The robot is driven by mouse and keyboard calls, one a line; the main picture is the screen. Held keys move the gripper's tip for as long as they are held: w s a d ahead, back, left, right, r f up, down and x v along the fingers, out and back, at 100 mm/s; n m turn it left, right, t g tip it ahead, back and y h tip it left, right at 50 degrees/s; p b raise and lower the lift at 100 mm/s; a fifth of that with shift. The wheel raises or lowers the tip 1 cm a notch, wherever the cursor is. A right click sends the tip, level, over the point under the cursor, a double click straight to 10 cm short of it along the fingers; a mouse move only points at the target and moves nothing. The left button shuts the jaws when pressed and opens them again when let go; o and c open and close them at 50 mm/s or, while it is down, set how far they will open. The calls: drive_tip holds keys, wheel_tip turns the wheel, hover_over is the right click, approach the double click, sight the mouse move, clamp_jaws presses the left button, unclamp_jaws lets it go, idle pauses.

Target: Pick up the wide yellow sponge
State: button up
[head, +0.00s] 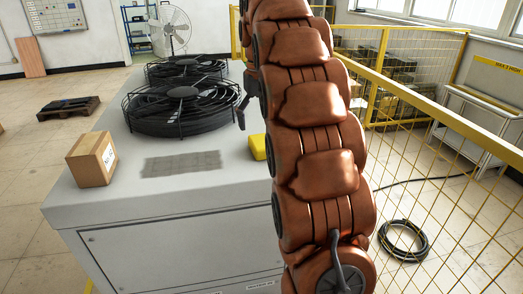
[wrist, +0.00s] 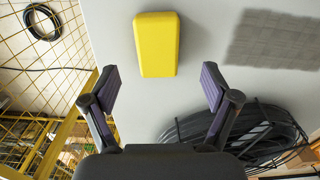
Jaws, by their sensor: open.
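The wide yellow sponge (head: 258,147) lies on the flat top of the grey cabinet (head: 128,190), near its right edge, partly hidden by my arm in the head view. In the wrist view the sponge (wrist: 157,45) is a yellow rounded block, ahead of the fingertips and roughly between them. My gripper (wrist: 158,88) is open and empty, its two purple-padded fingers spread wider than the sponge. In the head view only a dark finger of my gripper (head: 241,115) shows beside my arm, above the cabinet top.
A cardboard box (head: 92,160) stands at the cabinet's left. Black round fans (head: 183,106) sit at the back, also near my right finger in the wrist view (wrist: 262,135). A grey grid patch (head: 181,164) lies mid-top. A yellow mesh fence (head: 440,150) runs at the right.

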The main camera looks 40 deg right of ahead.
sight(261, 141)
drive_tip(key=shift+d+f+b, duration=0.1)
drive_tip(key=shift+f+b, duration=0.9)
drive_tip(key=shift+f, duration=0.5)
drive_tip(key=shift+f+p, duration=0.6)
drive_tip(key=shift+f, duration=1.1)
drive_tip(key=c, duration=1)
drive_tip(key=shift+r, duration=0.2)
drive_tip(key=shift+d+r+b, duration=0.1)
drive_tip(key=shift+r+b, duration=0.6)
drive_tip(key=shift+r, duration=0.9)
drive_tip(key=w+a, duration=0.2)
drive_tip(key=a, duration=0.3)
drive_tip(key=w+a+p, duration=0.1)
drive_tip(key=w+a, duration=0.1)
drive_tip(key=a, duration=0.4)
drive_tip(key=w+a, duration=0.3)
drive_tip(key=a, duration=0.2)
drive_tip(key=shift+a+p, duration=0.35)
